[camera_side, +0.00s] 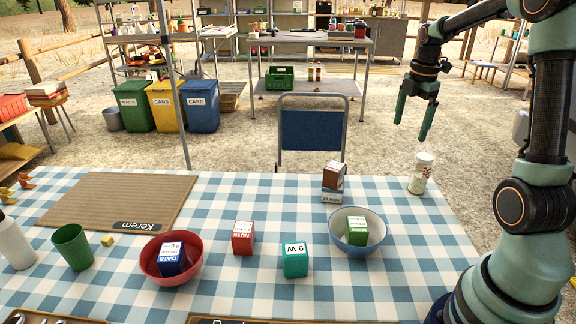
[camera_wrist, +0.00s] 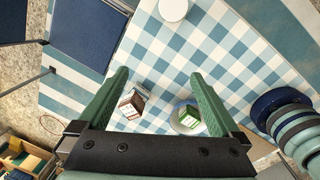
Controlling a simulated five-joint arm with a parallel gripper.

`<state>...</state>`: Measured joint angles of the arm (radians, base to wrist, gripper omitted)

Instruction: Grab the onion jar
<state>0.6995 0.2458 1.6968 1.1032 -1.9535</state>
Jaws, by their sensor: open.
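A small clear jar with a white lid and pale contents (camera_side: 420,174) stands upright at the right of the checked table; it looks like the onion jar, but its label is too small to read. In the wrist view its round white lid (camera_wrist: 173,9) seems to be at the top edge, beyond my fingertips. My gripper (camera_side: 411,130) hangs above and behind the jar, fingers pointing down, open and empty. In the wrist view the two green fingers (camera_wrist: 158,75) are spread wide with only tablecloth between their tips.
A brown-and-white box (camera_side: 334,178) stands left of the jar, and a blue bowl (camera_side: 378,238) holds a green box (camera_side: 357,230). A teal box (camera_side: 295,260), red box (camera_side: 243,238) and red bowl (camera_side: 192,278) lie further left. A blue chair (camera_side: 311,130) stands behind the table.

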